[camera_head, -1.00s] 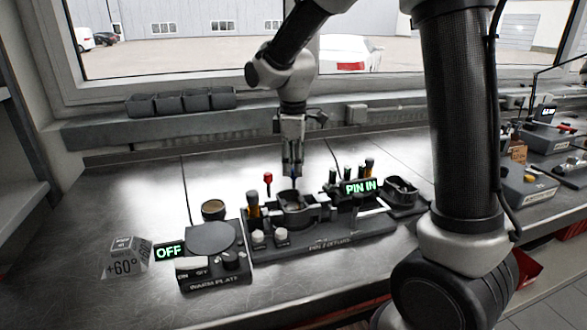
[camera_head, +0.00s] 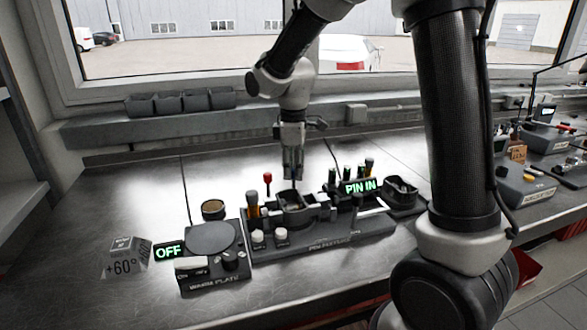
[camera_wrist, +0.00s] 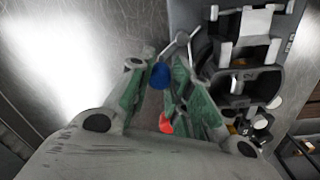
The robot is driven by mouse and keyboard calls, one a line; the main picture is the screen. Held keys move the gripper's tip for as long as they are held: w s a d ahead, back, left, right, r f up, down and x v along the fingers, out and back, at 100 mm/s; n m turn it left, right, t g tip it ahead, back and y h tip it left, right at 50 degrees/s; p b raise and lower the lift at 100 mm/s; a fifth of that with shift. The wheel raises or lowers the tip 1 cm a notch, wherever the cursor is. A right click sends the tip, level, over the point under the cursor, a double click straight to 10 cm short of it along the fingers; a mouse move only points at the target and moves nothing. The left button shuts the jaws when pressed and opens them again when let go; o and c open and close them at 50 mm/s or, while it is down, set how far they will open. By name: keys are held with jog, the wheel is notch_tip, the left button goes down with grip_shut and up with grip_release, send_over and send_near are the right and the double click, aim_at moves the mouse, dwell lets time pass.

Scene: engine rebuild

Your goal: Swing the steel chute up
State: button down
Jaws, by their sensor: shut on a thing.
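My gripper (camera_head: 293,178) reaches down at the back of the dark fixture (camera_head: 325,243) on the bench. In the wrist view, my gripper (camera_wrist: 160,68) has its green-padded fingers closed around a blue knob (camera_wrist: 160,76). A thin bent steel part (camera_wrist: 182,42) lies just beyond the fingertips, beside the fixture. It may belong to the steel chute, but I cannot make out the chute's full shape or angle. The fixture's clamps and cradle (camera_wrist: 243,82) show to the right in the wrist view. The fingers partly hide the knob and what it is fixed to.
A red-topped lever (camera_head: 267,178) stands close left of my gripper; its red top (camera_wrist: 166,123) shows between the fingers. A warm plate (camera_head: 211,238) with an OFF sign (camera_head: 169,251) stands left. A PIN IN sign (camera_head: 360,187) is lit. Bare bench lies behind.

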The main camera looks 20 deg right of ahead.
jog(key=shift+d+m+g, duration=0.15)
jog(key=shift+d+m, duration=0.7)
jog(key=shift+m, duration=1.8)
jog(key=shift+d+m+g, duration=0.1)
jog(key=shift+d+m, duration=0.7)
jog(key=shift+m, duration=1.8)
jog(key=shift+d+m+g, duration=0.15)
jog(key=shift+d+m, duration=0.7)
jog(key=shift+m, duration=1.8)
jog(key=c, duration=1.3)
grip_release()
jog(key=r, duration=1.2)
jog(key=shift+w+a, duration=0.1)
jog(key=shift+a, duration=0.15)
